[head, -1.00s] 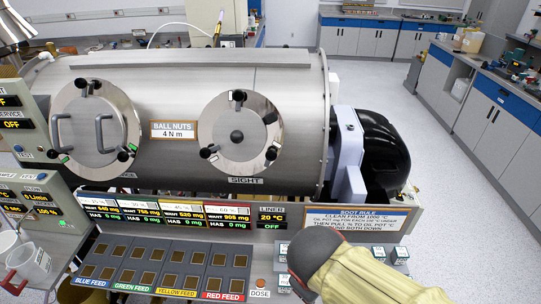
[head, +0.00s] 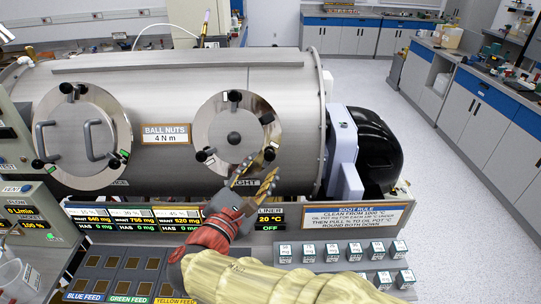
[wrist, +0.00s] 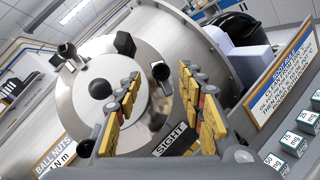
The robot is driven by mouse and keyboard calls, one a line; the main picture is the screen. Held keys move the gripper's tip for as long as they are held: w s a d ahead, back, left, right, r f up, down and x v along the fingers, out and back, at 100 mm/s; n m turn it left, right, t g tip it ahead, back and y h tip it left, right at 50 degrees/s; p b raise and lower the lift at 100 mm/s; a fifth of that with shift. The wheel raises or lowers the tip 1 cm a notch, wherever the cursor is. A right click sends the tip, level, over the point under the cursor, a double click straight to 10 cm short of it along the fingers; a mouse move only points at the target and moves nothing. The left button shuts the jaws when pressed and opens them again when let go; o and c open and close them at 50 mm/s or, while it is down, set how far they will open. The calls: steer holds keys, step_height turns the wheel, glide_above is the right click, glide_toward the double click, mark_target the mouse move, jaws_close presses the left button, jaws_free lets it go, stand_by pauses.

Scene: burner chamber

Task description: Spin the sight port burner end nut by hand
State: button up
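The round sight port cover (head: 215,125) is on the steel chamber's right part, with a dark centre knob (head: 234,138). Black-ended ball nuts sit round its rim: top (head: 234,97), right (head: 267,118), lower left (head: 206,155) and lower right (head: 269,153). The right-hand ones are on the side towards the black burner unit. My gripper (head: 262,170) is open and empty in front of the cover's lower right edge. In the wrist view, the lower right nut (wrist: 162,72) shows between its yellow fingertips. I cannot tell any contact.
A second round cover (head: 70,145) with two handles is at left. The SIGHT label (wrist: 174,140) lies just below the port. The black burner unit (head: 378,150) stands at right.

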mark_target(271, 155)
steer(key=x, duration=0.6)
steer(key=shift+w+d+b, duration=0.15)
steer(key=shift+w+b, duration=0.15)
steer(key=shift+b, duration=0.1)
steer(key=shift+c, duration=0.7)
steer(key=c, duration=0.7)
jaws_close()
